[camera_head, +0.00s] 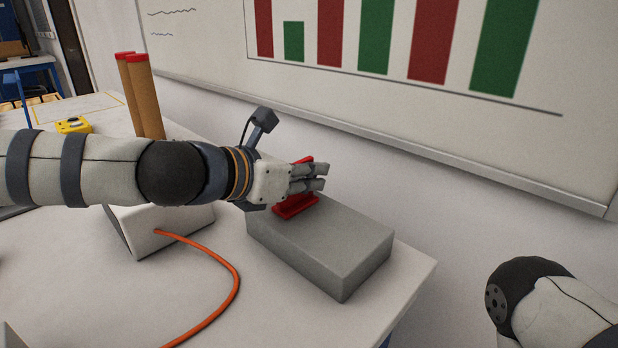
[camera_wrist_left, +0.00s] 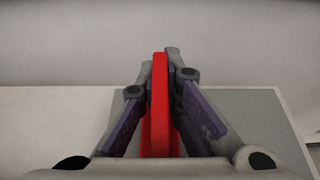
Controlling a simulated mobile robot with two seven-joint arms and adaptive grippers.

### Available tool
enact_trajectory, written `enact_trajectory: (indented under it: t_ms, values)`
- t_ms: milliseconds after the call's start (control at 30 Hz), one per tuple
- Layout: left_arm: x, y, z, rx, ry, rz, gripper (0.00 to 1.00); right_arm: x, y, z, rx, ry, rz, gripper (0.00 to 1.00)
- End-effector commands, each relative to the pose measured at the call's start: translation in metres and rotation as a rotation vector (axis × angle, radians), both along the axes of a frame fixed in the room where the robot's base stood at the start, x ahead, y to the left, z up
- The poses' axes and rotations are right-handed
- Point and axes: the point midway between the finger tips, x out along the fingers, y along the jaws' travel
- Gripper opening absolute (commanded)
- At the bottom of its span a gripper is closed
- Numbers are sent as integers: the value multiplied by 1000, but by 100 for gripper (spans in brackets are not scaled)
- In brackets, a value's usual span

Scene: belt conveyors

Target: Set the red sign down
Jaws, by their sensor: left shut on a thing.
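The red sign (camera_head: 296,208) is at the left part of the top of a grey block (camera_head: 345,245) on the white table. My left gripper (camera_head: 322,177) is shut on the sign, with its fingers on either side of it. In the left wrist view the sign (camera_wrist_left: 160,105) stands as a narrow red upright strip between the two fingers (camera_wrist_left: 163,100). Its base seems to be at the block's top, but I cannot tell whether it touches. The fingers hide part of the sign in the head view. My right gripper is not in view; only part of my right arm shows at the lower right.
A white box (camera_head: 150,230) with an orange cable (camera_head: 235,280) stands left of the block. Two brown tubes with red caps (camera_head: 145,95) stand behind my left arm. A yellow item (camera_head: 73,125) lies farther left. A whiteboard (camera_head: 400,110) hangs behind. The table's front right is clear.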

Motion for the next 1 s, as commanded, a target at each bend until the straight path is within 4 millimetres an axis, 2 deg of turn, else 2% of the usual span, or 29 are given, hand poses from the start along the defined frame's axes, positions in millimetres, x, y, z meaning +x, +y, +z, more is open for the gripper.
enact_trajectory:
  t_ms: [233, 300, 333, 700, 833, 1000]
  values:
    - [0, 1, -2, 2, 3, 1, 0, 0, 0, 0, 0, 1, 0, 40]
    - [0, 1, -2, 2, 2, 1, 20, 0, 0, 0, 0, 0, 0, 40]
    - [-1, 1, -1, 3, 1, 1, 27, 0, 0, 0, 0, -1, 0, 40]
    - [-2, 2, 4, 2, 0, 1, 27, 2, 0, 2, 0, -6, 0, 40]
    - [-16, 17, 14, 1, -3, 2, 27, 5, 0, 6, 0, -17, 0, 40]
    - [-45, 45, 33, 0, -7, 2, 27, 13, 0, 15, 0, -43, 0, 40]
